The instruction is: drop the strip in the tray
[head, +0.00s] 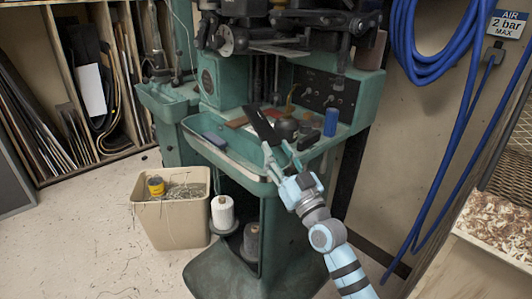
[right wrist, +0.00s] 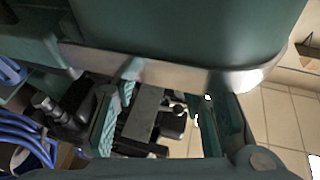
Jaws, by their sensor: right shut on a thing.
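A dark flat strip (head: 262,126) slants upward from my right gripper (head: 278,154), which is shut on its lower end. The gripper is at the front right of the machine's green tray (head: 232,159), and the strip reaches over the tray area. In the right wrist view, a grey-black strip (right wrist: 143,111) shows between the fingers of my right gripper (right wrist: 165,120). I cannot tell the strip's exact height above the tray. My left gripper is not in view.
The green stitching machine (head: 208,82) rises behind. A blue block (head: 214,138), a brown piece (head: 236,122) and a blue cylinder (head: 331,122) are on its tray and ledge. A beige bin (head: 170,222) stands below left. Blue hoses (head: 462,120) hang at right.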

